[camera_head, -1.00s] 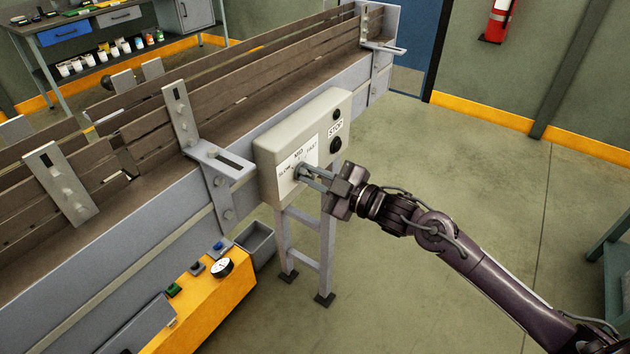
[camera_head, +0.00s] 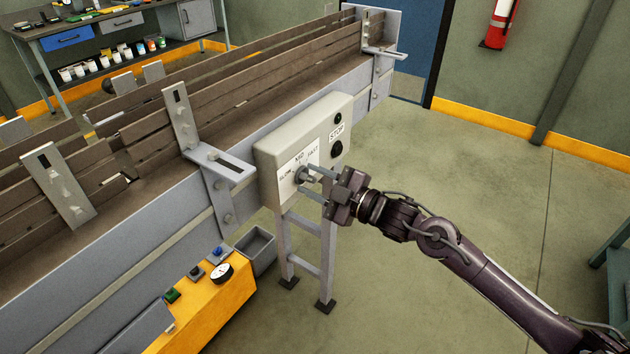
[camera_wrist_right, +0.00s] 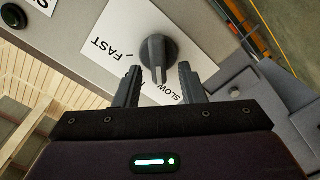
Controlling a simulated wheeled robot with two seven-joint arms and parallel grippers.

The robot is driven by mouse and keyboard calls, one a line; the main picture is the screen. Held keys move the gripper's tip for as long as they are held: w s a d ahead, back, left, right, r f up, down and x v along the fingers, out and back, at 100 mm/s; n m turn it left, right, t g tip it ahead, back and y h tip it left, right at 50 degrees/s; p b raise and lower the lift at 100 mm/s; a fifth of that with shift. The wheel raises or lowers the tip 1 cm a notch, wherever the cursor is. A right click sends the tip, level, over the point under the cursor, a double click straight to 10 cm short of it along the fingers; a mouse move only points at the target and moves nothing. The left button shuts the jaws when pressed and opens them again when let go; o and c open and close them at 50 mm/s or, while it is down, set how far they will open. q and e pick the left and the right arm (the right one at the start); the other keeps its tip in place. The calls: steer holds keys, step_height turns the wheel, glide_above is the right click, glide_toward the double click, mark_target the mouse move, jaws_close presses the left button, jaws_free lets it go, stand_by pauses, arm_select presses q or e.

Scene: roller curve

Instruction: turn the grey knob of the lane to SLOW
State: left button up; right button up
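The grey knob (camera_head: 302,175) sits on the white label of the pale control box (camera_head: 268,160), with SLOW, MID and FAST around it. In the right wrist view gaps show between the fingers (camera_wrist_right: 158,85) and the knob. My left gripper is not in view.
A dark STOP button (camera_head: 337,149) is on the same box, right of the knob. The slatted lane (camera_head: 260,115) runs behind the box, with a metal bracket (camera_head: 222,165) to its left. A grey bin (camera_head: 257,250) is below.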

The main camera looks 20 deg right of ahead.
steer(key=shift+s+d+f, duration=0.1)
steer(key=shift+s+d, duration=0.15)
steer(key=shift+s, duration=0.05)
steer(key=b+v, duration=0.1)
steer(key=v, duration=0.6)
steer(key=shift+b, duration=0.35)
